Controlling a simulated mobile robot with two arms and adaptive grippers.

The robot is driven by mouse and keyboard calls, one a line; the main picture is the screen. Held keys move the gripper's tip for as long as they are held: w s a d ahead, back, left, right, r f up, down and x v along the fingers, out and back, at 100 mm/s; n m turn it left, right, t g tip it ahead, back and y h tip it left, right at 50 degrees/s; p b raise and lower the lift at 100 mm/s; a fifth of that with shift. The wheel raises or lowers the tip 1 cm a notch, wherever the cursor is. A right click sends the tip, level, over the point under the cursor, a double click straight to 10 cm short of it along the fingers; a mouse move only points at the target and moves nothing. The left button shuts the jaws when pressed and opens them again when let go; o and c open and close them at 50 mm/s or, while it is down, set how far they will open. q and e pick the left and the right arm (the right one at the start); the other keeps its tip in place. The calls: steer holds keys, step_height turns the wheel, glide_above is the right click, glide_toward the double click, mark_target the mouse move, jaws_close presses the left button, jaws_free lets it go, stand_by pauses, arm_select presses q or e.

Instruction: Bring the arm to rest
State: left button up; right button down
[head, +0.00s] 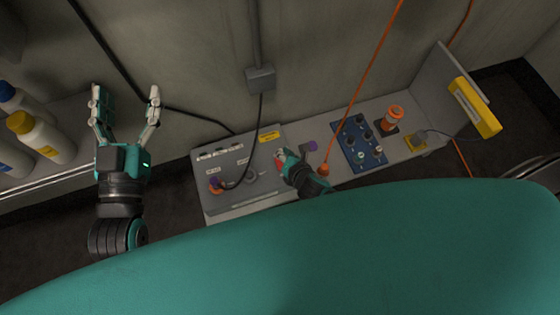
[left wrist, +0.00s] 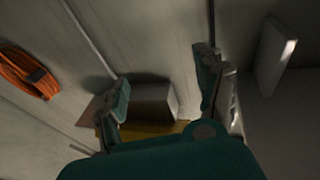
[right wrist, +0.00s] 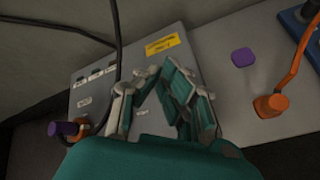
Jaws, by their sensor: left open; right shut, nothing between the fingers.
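My left gripper (head: 125,98) is open and empty, raised in front of the wall at the left, beside the shelf with bottles. Its spread fingers also show in the left wrist view (left wrist: 162,78), with nothing between them. My right gripper (head: 284,157) is shut and empty over the right part of the grey panel box (head: 225,165). In the right wrist view its fingertips (right wrist: 162,74) meet just above the box face, hiding part of it. I cannot tell whether they touch the box. Something small and red shows by this gripper in the head view.
A purple plug (right wrist: 65,129) with a black cable sits at the box's left. A purple cap (right wrist: 243,57) and an orange plug (right wrist: 270,105) with a cord lie right of the box. Beyond are a blue knob board (head: 358,142) and orange container (head: 393,115). Bottles (head: 40,137) stand far left.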

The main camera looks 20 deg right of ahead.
arm_select(q)
steer(key=shift+w+f+g, duration=0.1)
steer(key=shift+f+g, duration=0.4)
steer(key=shift+f, duration=0.2)
arm_select(e)
steer(key=shift+r, duration=0.15)
